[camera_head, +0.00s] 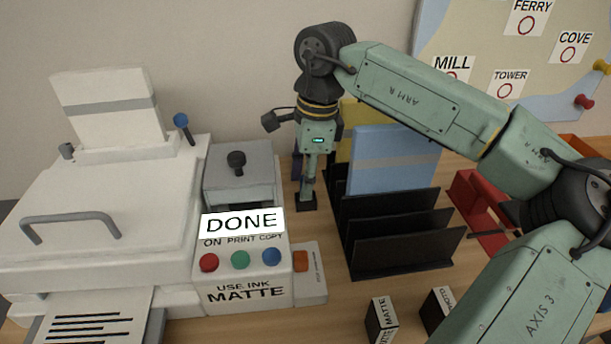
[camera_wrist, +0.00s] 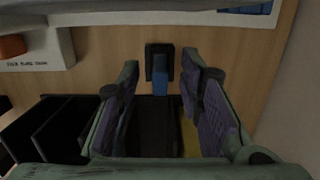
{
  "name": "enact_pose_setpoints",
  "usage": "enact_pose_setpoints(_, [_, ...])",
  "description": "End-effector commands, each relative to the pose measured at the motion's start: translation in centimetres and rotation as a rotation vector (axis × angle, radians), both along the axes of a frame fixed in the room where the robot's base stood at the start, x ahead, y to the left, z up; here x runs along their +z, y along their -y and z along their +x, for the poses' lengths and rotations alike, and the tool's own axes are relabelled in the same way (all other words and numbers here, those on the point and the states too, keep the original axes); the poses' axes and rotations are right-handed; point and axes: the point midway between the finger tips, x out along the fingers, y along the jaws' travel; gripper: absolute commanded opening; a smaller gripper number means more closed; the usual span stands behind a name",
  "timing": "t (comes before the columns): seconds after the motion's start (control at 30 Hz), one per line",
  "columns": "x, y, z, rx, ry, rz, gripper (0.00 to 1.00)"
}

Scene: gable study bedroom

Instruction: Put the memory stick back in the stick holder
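The stick holder (camera_wrist: 149,62) is a small black block on the wooden desk, seen just beyond my fingertips in the wrist view. Its dark base (camera_head: 307,203) shows below my gripper in the head view. The blue memory stick (camera_wrist: 160,82) appears to stand in the holder. My gripper (camera_head: 304,188) points down over the holder. Its two fingers are apart, one on each side of the stick in the wrist view, with clear gaps and no visible contact. In the head view the fingers hide the stick. How deep it sits in the holder cannot be told.
A white printer (camera_head: 95,225) with a button panel (camera_head: 240,278) stands left of the holder. A black file rack (camera_head: 400,240) with blue and yellow folders stands close on the right. A red tray (camera_head: 478,205) is farther right.

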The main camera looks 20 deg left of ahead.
Motion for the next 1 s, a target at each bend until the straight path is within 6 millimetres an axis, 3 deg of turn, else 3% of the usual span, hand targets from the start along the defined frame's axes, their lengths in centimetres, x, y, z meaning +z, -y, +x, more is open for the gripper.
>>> enact_pose_setpoints(0.27, [0.6, 0.1, 0.1, -0.001, 0.001, -0.001, 0.34])
enact_pose_setpoints(0.7, [9.0, 1.0, 0.4, -0.001, 0.003, 0.001, 0.34])
enact_pose_setpoints(1.0, [11.8, 1.3, 0.5, 0.000, 0.000, 0.000, 0.34])
